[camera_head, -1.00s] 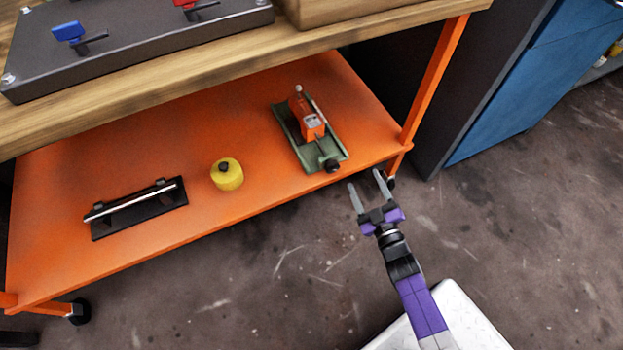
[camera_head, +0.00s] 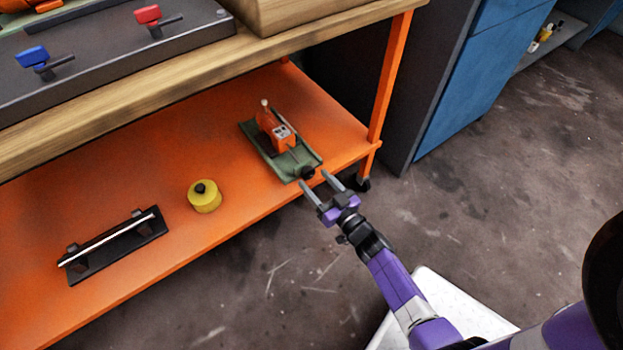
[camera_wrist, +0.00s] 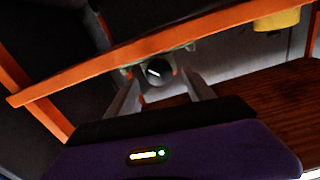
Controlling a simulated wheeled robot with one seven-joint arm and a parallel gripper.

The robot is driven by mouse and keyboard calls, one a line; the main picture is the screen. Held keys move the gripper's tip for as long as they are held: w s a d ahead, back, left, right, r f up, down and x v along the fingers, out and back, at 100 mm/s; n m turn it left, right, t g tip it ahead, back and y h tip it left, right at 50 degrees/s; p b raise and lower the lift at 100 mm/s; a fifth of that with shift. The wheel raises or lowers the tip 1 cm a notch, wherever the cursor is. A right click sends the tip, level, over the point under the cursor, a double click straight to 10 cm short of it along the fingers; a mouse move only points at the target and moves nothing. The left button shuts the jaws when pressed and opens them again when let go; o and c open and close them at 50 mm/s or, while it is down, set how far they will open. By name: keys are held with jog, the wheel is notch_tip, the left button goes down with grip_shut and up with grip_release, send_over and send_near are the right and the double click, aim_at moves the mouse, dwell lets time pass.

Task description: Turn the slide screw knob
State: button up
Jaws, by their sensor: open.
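The slide screw knob (camera_head: 307,172) is a small black round knob at the front end of a green slide base (camera_head: 262,150) with an orange block (camera_head: 275,128) on it. The slide sits on the orange lower shelf near its front right edge. In the wrist view the dark knob (camera_wrist: 155,73) with a white mark shows between my fingers. My gripper (camera_head: 315,178) is open and empty, its fingertips close to the knob, with one finger on either side in the wrist view. Whether they touch it cannot be told.
A yellow cylinder (camera_head: 204,198) and a black plate with a metal rod (camera_head: 112,246) stand on the orange shelf (camera_head: 235,200) to the left. A wooden top (camera_head: 300,38) overhangs the shelf. An orange leg (camera_head: 388,85) stands right of the slide. The floor in front is clear.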

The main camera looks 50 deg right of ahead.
jog(key=shift+x, duration=1.2)
grip_shut()
jog(key=shift+b, duration=0.3)
jog(key=n, duration=0.2)
jog(key=n+b, duration=0.1)
jog(key=n, duration=0.2)
jog(key=shift+a+f, duration=0.15)
jog(key=n+b, duration=0.1)
jog(key=n, duration=0.4)
jog(key=shift+b, duration=0.4)
jog(key=shift+n, duration=0.3)
